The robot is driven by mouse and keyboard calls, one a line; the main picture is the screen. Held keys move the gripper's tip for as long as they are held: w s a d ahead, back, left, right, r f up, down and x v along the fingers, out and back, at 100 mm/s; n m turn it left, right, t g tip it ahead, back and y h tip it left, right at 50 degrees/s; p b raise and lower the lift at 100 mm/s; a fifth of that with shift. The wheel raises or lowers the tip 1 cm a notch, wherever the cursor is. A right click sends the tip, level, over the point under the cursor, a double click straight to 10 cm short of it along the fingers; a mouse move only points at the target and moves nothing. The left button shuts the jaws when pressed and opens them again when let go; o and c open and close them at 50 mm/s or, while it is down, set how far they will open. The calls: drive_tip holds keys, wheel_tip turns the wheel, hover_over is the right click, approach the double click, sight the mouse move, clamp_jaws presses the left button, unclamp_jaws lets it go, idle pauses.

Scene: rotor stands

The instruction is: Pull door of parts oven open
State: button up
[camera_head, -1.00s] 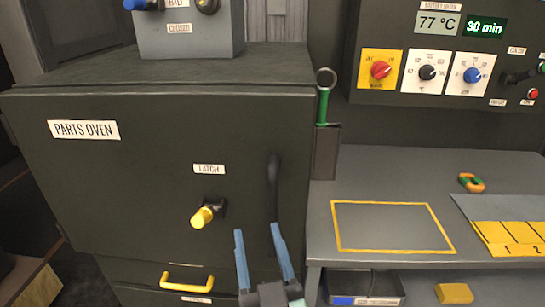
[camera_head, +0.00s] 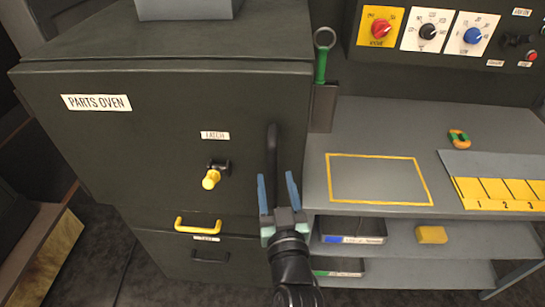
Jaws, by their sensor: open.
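The parts oven door (camera_head: 130,140) is a dark panel labelled "PARTS OVEN" and looks shut. Its yellow-knobbed latch (camera_head: 211,178) sits at the middle right, under a "LATCH" label. A black vertical handle (camera_head: 272,150) runs near the door's right edge. My gripper (camera_head: 278,188), with blue fingers, is open and points at the handle's lower part. The fingers appear on either side of the handle's lower end in the picture; I cannot tell whether they touch it.
A drawer with a yellow handle (camera_head: 198,225) lies below the door. A green-handled tool (camera_head: 321,65) hangs at the oven's right side. A grey bench (camera_head: 390,135) with a yellow outlined area stands to the right, with shelves below it.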

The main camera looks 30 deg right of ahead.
sight(273, 168)
drive_tip(key=shift+p+x, duration=1.05)
drive_tip(key=shift+x, duration=1.8)
clamp_jaws()
